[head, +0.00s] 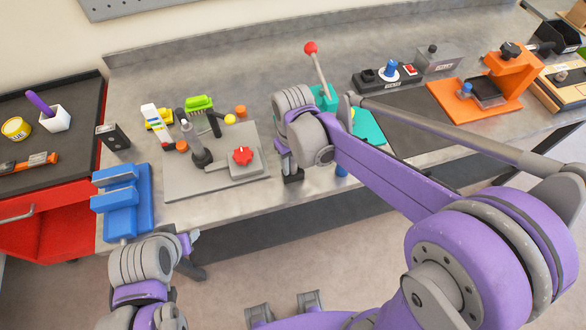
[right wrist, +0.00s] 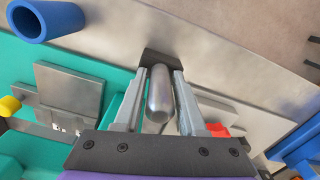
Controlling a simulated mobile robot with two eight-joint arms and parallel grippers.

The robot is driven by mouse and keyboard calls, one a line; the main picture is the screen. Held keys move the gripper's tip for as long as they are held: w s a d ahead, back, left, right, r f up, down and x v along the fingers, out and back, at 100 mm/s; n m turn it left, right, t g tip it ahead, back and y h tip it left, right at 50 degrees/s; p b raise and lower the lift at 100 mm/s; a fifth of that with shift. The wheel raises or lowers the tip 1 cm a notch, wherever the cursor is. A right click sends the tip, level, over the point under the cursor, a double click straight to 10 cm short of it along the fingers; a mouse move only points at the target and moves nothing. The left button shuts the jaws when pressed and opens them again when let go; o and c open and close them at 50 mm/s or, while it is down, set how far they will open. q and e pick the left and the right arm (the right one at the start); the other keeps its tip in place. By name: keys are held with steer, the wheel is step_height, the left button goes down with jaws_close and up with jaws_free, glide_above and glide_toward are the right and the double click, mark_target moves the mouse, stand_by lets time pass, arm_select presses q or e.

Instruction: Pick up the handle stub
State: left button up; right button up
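A silver, round-ended rod, which looks like the handle stub (right wrist: 159,95), shows in the right wrist view. It points toward the camera, with a dark block at its far end. My right gripper (right wrist: 163,85) has one finger on each side of it, with narrow gaps visible, so it looks open around the stub. In the head view my right gripper (head: 291,168) is at the bench's front edge beside the teal fixture, and the stub is hidden by the arm. My left gripper (head: 190,239) is low at the left, below the blue vise; its fingers are unclear.
The teal fixture (head: 368,129) has a red-knobbed lever (head: 317,68). A blue tube (right wrist: 47,20) lies close to the right gripper. A grey plate with a red knob (head: 242,156) and a blue vise (head: 124,202) are to the left. Bare bench metal shows behind.

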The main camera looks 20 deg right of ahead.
jaws_close()
step_height(320, 180, up, 10)
steer(key=shift+f+p, duration=0.1)
steer(key=shift+p, duration=0.2)
stand_by(0.4)
